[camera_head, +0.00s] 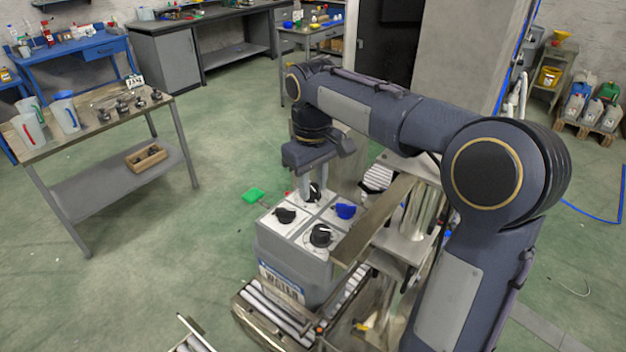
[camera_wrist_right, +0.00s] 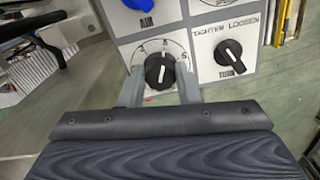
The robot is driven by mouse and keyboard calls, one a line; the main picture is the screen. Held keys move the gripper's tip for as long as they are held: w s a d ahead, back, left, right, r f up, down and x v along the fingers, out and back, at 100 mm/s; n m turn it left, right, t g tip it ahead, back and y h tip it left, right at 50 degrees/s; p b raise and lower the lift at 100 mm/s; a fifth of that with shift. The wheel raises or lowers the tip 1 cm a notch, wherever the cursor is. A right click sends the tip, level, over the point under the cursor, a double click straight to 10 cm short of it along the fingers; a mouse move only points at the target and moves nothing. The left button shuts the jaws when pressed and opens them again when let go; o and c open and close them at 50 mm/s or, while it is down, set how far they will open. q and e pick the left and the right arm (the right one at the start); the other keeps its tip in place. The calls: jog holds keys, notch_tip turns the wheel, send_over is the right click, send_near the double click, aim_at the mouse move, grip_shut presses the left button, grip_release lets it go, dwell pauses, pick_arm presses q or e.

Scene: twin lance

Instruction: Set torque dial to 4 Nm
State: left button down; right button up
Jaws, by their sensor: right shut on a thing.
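The torque dial (camera_wrist_right: 159,72) is a round black knob with a white pointer line on a white panel with a numbered scale, seen in the right wrist view. The line runs nearly upright there; the numerals are too small to read surely. My right gripper (camera_wrist_right: 160,90) has one finger on each side of this knob and is shut on it. In the head view my right gripper (camera_head: 314,183) reaches down from above onto the far knob (camera_head: 315,193) of the grey control box (camera_head: 292,262), partly hiding it. My left gripper is not in view.
Beside the dial are a blue knob (camera_head: 345,211) and a black knob (camera_wrist_right: 228,52) marked TIGHTEN LOOSEN. Another black knob (camera_head: 321,235) sits on the near panel. The box stands on a roller conveyor (camera_head: 270,318).

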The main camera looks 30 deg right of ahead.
aim_at(313, 188)
jog(key=o, duration=1)
notch_tip(313, 188, up, 8)
jog(key=shift+f, duration=0.1)
